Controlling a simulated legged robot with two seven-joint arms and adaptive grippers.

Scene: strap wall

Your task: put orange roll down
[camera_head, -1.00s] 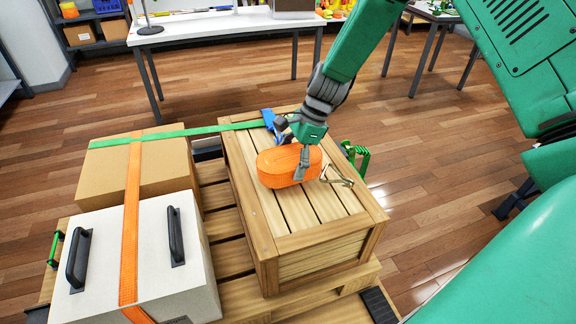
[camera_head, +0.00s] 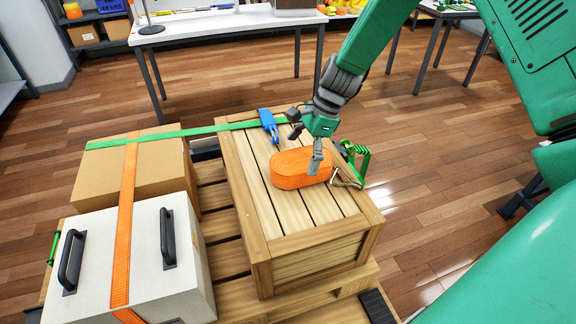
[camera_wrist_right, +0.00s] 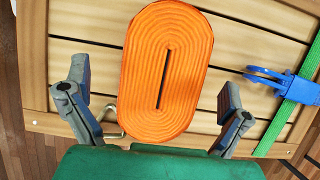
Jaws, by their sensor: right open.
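The orange roll (camera_head: 300,168) is a coiled strap with rounded ends. It lies on the slatted lid of the wooden crate (camera_head: 262,213), toward the crate's right side. In the right wrist view the roll (camera_wrist_right: 166,70) shows its coiled face. My right gripper (camera_head: 316,160) is just above the roll's right end in the head view. In the right wrist view its two fingers (camera_wrist_right: 152,105) stand wide apart, one on each side of the roll, with gaps between. A metal hook sticks out by the roll's near end. My left gripper is not in view.
A blue buckle (camera_head: 268,124) on a green strap (camera_head: 200,129) lies across the crate's back. A green ratchet (camera_head: 354,160) is at its right edge. A white case (camera_head: 178,290) and a cardboard box (camera_head: 103,178) stand left on the pallet (camera_head: 240,300).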

